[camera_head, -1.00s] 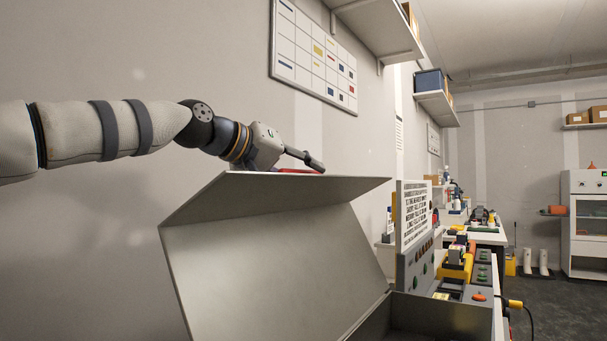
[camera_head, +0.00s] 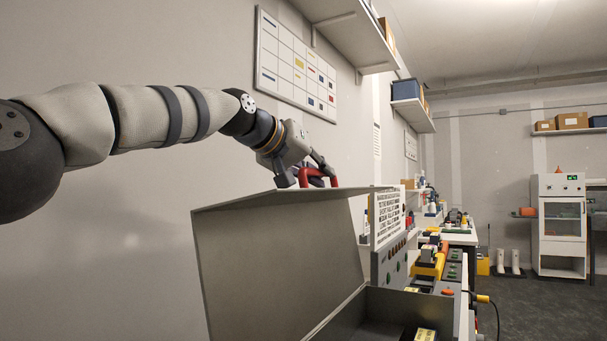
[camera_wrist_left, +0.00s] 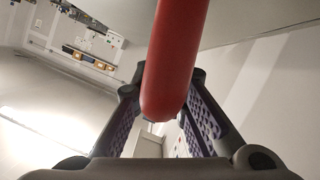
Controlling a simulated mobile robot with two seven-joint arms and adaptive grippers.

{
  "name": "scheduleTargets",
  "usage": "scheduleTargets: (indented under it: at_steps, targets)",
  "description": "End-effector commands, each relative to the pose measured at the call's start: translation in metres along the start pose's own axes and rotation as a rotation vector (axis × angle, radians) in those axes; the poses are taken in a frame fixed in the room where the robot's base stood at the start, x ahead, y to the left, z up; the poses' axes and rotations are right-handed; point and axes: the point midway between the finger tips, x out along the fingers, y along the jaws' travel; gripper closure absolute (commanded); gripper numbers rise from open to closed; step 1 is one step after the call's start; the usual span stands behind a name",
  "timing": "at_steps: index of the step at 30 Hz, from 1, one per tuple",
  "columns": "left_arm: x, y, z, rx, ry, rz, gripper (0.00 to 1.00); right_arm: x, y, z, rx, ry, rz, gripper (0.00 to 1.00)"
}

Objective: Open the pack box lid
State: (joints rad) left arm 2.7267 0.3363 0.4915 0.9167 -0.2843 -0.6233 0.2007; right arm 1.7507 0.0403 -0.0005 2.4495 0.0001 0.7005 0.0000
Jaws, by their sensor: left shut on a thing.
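The pack box lid (camera_head: 285,255) is a large grey panel with a folded top edge, standing raised at a steep tilt. The box (camera_head: 385,308) below it shows its open inside at the bottom of the head view. A red handle (camera_head: 316,174) sits on the lid's top edge. My left gripper (camera_head: 303,179) is shut on the handle. In the left wrist view the red handle (camera_wrist_left: 170,75) runs between the two purple-padded fingers. My right gripper is not in view.
A yellow-labelled item (camera_head: 426,335) shows inside the box. A panel with printed text (camera_head: 386,215) stands behind the box at right. A bench with yellow and grey equipment (camera_head: 432,262) runs back on the right. A wall shelf (camera_head: 350,30) hangs above.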

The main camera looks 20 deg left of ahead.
Motion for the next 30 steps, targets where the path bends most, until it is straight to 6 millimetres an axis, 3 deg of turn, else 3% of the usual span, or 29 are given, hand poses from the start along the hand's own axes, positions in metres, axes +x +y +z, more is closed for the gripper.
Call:
scheduleTargets:
  at_steps: [9, 10, 12, 22, 30]
  targets:
    - [0.0, 0.0, -0.002, 0.005, 0.009, -0.001, 1.0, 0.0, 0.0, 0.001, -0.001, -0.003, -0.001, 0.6]
    - [0.0, 0.0, -0.002, 0.004, 0.01, -0.001, 0.8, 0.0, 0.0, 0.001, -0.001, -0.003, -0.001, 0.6]
    - [0.0, 0.0, -0.002, 0.004, 0.009, -0.001, 0.67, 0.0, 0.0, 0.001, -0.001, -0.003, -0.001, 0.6]
    - [-0.003, 0.0, -0.002, 0.004, 0.008, -0.001, 0.67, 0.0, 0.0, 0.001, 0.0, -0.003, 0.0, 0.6]
    - [-0.057, 0.0, -0.001, 0.001, 0.007, 0.003, 0.67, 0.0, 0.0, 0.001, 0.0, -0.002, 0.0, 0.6]
